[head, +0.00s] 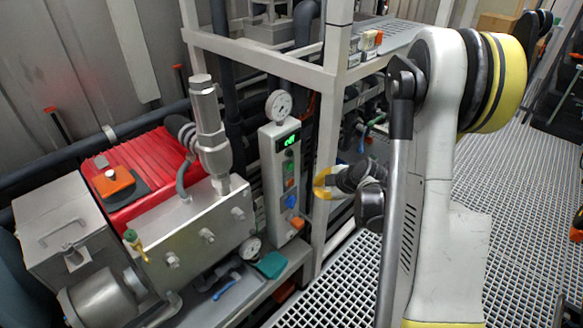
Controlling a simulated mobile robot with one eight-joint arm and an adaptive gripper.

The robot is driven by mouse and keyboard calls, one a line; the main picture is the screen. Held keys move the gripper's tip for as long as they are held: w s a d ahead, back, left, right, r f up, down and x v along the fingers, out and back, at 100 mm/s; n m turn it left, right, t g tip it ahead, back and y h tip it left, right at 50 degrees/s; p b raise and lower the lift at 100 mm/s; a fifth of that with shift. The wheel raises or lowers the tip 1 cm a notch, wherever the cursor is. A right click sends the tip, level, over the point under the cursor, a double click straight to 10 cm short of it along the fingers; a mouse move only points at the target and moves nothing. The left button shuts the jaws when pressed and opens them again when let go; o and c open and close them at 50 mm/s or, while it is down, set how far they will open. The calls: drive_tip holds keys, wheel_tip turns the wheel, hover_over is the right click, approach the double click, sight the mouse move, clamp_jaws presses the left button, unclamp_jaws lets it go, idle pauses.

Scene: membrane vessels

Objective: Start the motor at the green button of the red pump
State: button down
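The red pump (150,172) stands at the left, a ribbed red housing behind a steel block. A grey control panel (268,187) stands upright to the right of the block. It carries a lit green display (288,140), and below it small buttons, a green one (290,167) and a red one (290,183). A blue knob (291,201) and an orange part (298,222) sit lower. My gripper (322,183), with yellow fingertips, is to the right of the panel, in front of a white frame post. It appears apart from the buttons. Its finger opening is not clear.
A round gauge (279,106) tops the panel. The white frame post (325,150) rises close behind my gripper. A steel box (66,230) and a vertical steel cylinder (210,125) stand by the pump. Open grating floor (490,170) lies to the right.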

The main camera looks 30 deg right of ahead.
sight(291, 167)
drive_tip(key=w+a, duration=0.3)
drive_tip(key=w, duration=0.5)
drive_tip(key=shift+p, duration=0.45)
idle(1.0)
drive_tip(key=shift+w+a, duration=0.1)
drive_tip(key=shift+w, duration=0.3)
drive_tip(key=shift+w+a, duration=0.15)
drive_tip(key=shift+w, duration=0.25)
idle(0.6)
idle(0.4)
drive_tip(key=shift+s+d+b, duration=0.3)
drive_tip(key=shift+s+b, duration=0.15)
drive_tip(key=shift+s, duration=0.35)
